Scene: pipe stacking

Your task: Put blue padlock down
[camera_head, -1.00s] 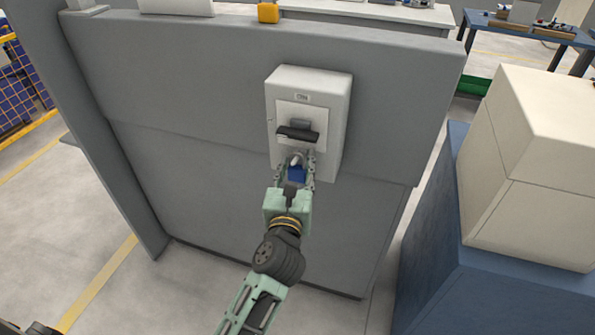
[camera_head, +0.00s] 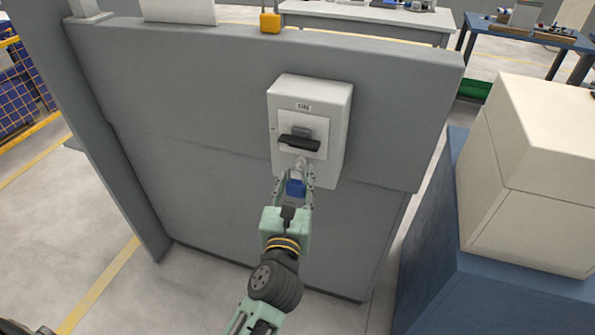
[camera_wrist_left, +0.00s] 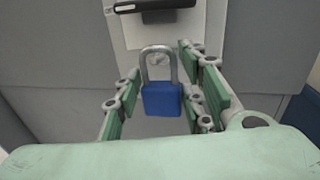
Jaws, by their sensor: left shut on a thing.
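The blue padlock (camera_head: 296,187) is between the fingers of my left gripper (camera_head: 296,178), which is shut on it. In the left wrist view the padlock (camera_wrist_left: 162,99) hangs upright with its grey shackle up, between the green finger pads. The shackle is in front of the lower part of the light grey switch box (camera_head: 341,130), below its black handle (camera_head: 299,142). I cannot tell whether the shackle passes through anything on the box. My right gripper is not in view.
The switch box is mounted on a grey wall panel (camera_head: 190,130). A blue cabinet (camera_head: 440,250) with a cream box (camera_head: 540,160) stands at the right. A yellow mesh fence (camera_head: 25,105) is at the far left.

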